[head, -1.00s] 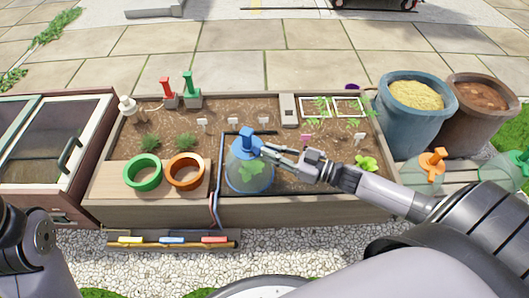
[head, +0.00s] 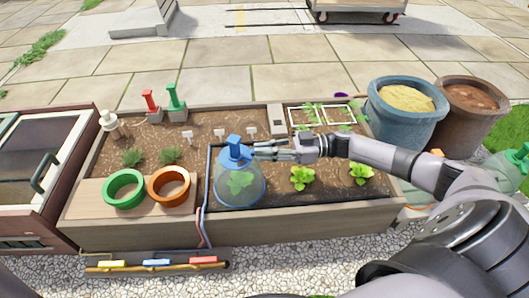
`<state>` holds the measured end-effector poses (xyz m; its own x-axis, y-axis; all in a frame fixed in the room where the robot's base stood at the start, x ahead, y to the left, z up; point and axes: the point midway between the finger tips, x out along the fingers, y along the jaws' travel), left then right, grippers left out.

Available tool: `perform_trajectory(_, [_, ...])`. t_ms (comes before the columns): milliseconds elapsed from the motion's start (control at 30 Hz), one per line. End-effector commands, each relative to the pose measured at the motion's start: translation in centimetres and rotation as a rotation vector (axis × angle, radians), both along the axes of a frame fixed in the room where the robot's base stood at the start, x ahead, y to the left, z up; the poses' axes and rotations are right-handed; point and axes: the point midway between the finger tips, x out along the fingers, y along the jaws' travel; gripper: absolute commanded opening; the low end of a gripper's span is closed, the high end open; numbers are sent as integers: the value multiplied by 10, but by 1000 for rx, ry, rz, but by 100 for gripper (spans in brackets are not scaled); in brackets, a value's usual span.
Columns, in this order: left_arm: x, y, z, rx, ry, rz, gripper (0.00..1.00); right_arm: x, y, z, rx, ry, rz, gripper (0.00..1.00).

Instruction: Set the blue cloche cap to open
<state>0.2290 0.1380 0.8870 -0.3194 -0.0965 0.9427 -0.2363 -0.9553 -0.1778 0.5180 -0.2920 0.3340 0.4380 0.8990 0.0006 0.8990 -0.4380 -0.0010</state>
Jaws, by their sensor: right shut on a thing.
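The blue cloche (head: 240,185) is a clear dome over a green plant in the front middle of the soil bed. Its blue cap (head: 233,148) sits on top of the dome, with an upright tab. My right gripper (head: 254,150) reaches in from the right, its fingers at the right side of the cap and shut on it. The fingertip contact is too small to see clearly. I cannot tell the cap's setting from this view. My left gripper is out of view.
Two uncovered plants (head: 302,178) stand right of the cloche, under my right forearm. Green (head: 123,202) and orange (head: 152,187) rings lie on the wooden board at left. Dark tubing runs beside the cloche.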

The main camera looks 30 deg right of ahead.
Motion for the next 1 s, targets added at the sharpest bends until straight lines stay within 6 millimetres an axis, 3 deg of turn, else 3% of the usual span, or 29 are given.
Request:
perform_trajectory(267, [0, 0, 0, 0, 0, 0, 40, 0, 0, -1, -2, 0, 1, 0])
perform_trajectory(300, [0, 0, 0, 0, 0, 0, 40, 0, 0, -1, -3, 0, 1, 15])
perform_trajectory(600, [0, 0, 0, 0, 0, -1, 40, 0, 0, 0, -1, 0, 0, 35])
perform_trajectory(1000, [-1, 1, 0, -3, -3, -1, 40, -3, -7, -1, -2, 1, -1, 35])
